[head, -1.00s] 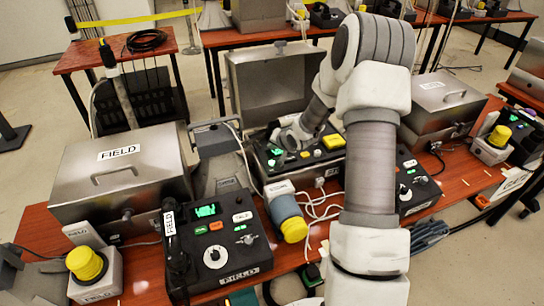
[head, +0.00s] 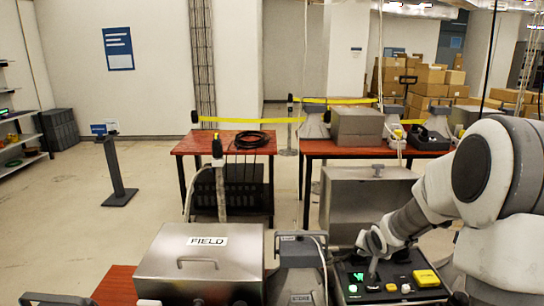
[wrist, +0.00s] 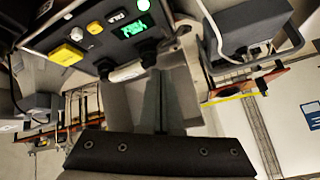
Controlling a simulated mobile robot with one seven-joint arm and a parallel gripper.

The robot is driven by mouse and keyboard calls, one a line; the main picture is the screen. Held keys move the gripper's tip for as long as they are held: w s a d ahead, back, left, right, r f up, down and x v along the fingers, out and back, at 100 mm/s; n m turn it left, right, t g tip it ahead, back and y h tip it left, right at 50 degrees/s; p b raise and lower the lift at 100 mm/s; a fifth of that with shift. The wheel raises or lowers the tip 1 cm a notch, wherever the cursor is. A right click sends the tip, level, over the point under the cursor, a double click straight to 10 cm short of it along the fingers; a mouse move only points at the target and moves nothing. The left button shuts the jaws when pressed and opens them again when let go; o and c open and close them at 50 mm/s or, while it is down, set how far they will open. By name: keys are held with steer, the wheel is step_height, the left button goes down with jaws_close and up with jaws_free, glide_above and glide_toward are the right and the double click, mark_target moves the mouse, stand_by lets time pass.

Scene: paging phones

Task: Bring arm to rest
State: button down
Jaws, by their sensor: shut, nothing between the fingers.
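My arm (head: 450,190) comes in from the right in the head view. It reaches down to my gripper (head: 373,262), which is shut and empty. My gripper is just over the black control panel (head: 391,285) with a lit green display and a yellow block, in front of an open metal lid (head: 365,212). I cannot tell whether it touches the panel. The panel also shows upside down in the wrist view (wrist: 90,50), with its green display, yellow block and several knobs close by.
A closed metal case labelled FIELD (head: 205,268) stands left of the panel, with a grey stand (head: 297,270) between them. Behind are red tables (head: 225,143) with cases and coiled cable. Open floor (head: 95,215) lies to the left, with a dark post (head: 118,175).

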steer(key=s+a+r+n+g, duration=0.15)
steer(key=s+a+r, duration=0.25)
steer(key=s+r, duration=0.55)
steer(key=s+a+r+n, duration=0.25)
steer(key=s+r, duration=0.35)
steer(key=s, duration=0.6)
steer(key=s+a+n+g+y, duration=0.1)
steer(key=s+a, duration=0.4)
steer(key=s, duration=0.6)
steer(key=shift+r+n+p, duration=0.4)
steer(key=shift+n, duration=0.1)
